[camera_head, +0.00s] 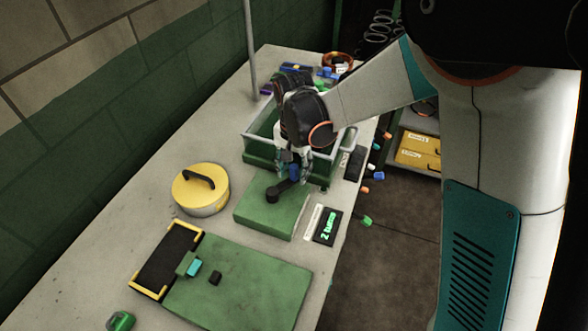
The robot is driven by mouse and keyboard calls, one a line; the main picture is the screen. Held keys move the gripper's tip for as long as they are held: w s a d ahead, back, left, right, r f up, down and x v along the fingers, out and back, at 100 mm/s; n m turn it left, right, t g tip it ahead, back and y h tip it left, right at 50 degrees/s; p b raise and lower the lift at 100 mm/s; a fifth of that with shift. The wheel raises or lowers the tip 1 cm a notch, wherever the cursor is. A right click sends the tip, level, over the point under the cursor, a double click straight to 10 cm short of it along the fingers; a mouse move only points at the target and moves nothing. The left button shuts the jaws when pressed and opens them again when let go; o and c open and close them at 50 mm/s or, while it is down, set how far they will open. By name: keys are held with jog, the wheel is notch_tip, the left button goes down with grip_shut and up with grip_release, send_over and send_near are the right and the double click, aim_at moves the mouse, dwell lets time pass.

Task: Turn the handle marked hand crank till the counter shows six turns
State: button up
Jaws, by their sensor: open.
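The hand crank is a black arm (281,190) on top of a green block (258,214), with a blue knob (294,172) at its far end. The crank arm points up and to the right from its pivot. My gripper (294,175) is above the crank, pointing down, with its open fingers on either side of the blue knob. I cannot tell whether a finger touches the knob. A black counter display (328,226) to the right of the block shows green text that seems to read 2 turns. A pale label strip (313,222) lies beside it, too small to read.
A grey-railed green tray (258,146) stands just behind the crank, close to my gripper. A yellow round lid with a black handle (201,189) is to the left. A green board (240,285) lies in front. Small coloured pieces sit along the table's right edge.

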grip_shut()
jog(key=shift+s+d, duration=0.1)
jog(key=shift+s, duration=0.05)
